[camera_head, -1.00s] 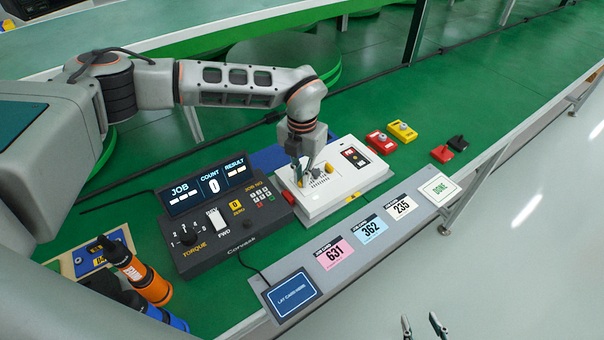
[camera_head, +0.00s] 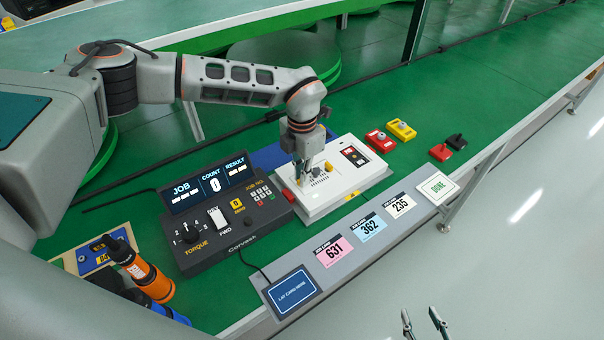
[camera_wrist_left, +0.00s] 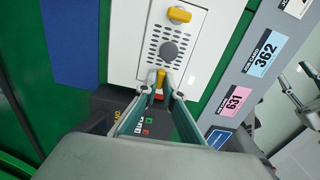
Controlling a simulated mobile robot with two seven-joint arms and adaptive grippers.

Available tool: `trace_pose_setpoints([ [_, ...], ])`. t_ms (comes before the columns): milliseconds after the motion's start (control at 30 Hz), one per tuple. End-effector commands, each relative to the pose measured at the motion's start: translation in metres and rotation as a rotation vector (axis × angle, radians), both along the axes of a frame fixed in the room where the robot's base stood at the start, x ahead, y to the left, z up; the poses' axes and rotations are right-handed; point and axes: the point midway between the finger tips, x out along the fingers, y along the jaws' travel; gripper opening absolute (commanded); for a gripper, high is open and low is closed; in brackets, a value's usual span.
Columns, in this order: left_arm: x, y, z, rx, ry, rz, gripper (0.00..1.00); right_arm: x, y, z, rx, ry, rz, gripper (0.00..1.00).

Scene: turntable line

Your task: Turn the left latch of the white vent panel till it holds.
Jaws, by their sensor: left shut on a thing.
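The white vent panel (camera_head: 346,186) lies on the green table, its vent holes and grey knob (camera_wrist_left: 169,51) showing in the left wrist view. My left gripper (camera_head: 305,179) points down at the panel's left end. In the left wrist view its fingers (camera_wrist_left: 161,92) are shut on the yellow left latch (camera_wrist_left: 160,78), one on each side. That latch lies along the panel's length there. The yellow right latch (camera_wrist_left: 180,14) lies across it; it also shows in the head view (camera_head: 329,167). My right gripper (camera_head: 423,322) is open and empty, low over the floor.
A black control box (camera_head: 228,238) with a display stands left of the panel. A grey strip with cards (camera_head: 330,267) runs along the front. Red (camera_head: 379,141) and yellow (camera_head: 401,131) boxes sit to the right. An orange tool (camera_head: 150,279) stands at lower left.

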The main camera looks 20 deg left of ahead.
Motion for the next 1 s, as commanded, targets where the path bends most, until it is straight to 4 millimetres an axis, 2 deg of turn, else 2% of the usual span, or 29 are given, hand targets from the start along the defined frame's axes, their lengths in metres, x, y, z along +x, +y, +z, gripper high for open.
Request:
trace_pose_setpoints([
  [167, 0.001, 0.0, 0.002, -0.001, -0.003, 0.001, 0.0, 0.0, 0.0, 0.0, 0.0, 0.0, 0.0, 0.4],
  [200, 0.001, 0.0, 0.002, -0.001, -0.003, 0.001, 0.13, 0.0, 0.0, 0.0, 0.0, 0.0, 0.0, 0.4],
  [267, 0.001, 0.0, 0.001, -0.001, -0.003, 0.001, 0.25, 0.0, 0.0, 0.0, 0.0, 0.0, 0.0, 0.4],
  [667, 0.001, 0.0, 0.004, 0.0, -0.002, 0.002, 0.25, -0.001, -0.002, -0.001, -0.005, 0.002, 0.001, 0.4],
  [767, 0.001, 0.0, 0.015, -0.001, -0.004, 0.001, 0.25, 0.0, -0.001, -0.001, -0.003, 0.001, 0.001, 0.4],
  [1000, 0.002, 0.0, 0.063, -0.001, -0.007, 0.0, 0.25, 0.0, 0.0, 0.0, -0.001, 0.001, 0.0, 0.4],
])
